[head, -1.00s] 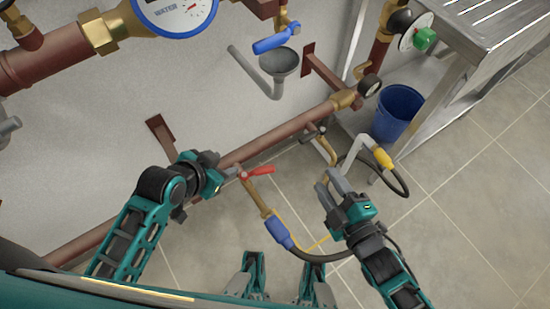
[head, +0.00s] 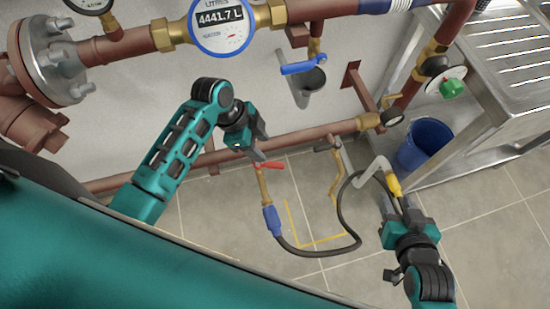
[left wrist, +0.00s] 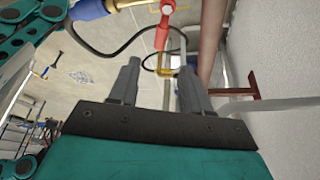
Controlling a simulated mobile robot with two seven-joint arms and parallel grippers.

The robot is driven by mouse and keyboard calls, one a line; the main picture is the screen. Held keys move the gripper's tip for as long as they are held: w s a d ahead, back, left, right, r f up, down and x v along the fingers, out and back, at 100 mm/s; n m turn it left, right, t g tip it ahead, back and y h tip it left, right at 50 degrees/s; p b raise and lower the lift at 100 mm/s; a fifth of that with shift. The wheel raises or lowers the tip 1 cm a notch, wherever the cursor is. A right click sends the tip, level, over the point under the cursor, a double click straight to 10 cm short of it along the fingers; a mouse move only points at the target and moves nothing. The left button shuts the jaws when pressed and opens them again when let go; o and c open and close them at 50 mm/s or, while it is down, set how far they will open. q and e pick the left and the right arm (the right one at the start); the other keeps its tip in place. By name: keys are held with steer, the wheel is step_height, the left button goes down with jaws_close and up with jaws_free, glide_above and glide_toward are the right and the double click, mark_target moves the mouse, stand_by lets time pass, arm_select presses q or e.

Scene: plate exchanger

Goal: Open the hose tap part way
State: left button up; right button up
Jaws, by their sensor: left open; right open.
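The hose tap has a red lever (head: 271,165) on a brass body (head: 264,188), with a blue connector (head: 272,219) and a black hose (head: 318,251) below it. The lever points right in the head view. My left gripper (head: 262,149) is just above the lever, partly overlapping the tap's top; contact cannot be told. In the left wrist view the jaws (left wrist: 158,85) are apart and empty, and the red lever (left wrist: 168,14) shows beyond the fingertips. My right gripper (head: 396,207) is open beside the yellow sleeve (head: 394,184) of a grey bent spout.
A copper pipe (head: 300,137) runs along the wall behind the tap. A blue-handled valve (head: 303,67) sits over a grey funnel (head: 313,80). A blue bucket (head: 427,142) stands under the steel sink (head: 505,45). Yellow tape (head: 325,243) marks the floor.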

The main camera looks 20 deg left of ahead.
mark_target(277, 164)
arm_select(q)
steer(key=b+x, duration=0.1)
steer(key=x, duration=0.8)
steer(key=shift+d+f, duration=0.25)
jaws_close()
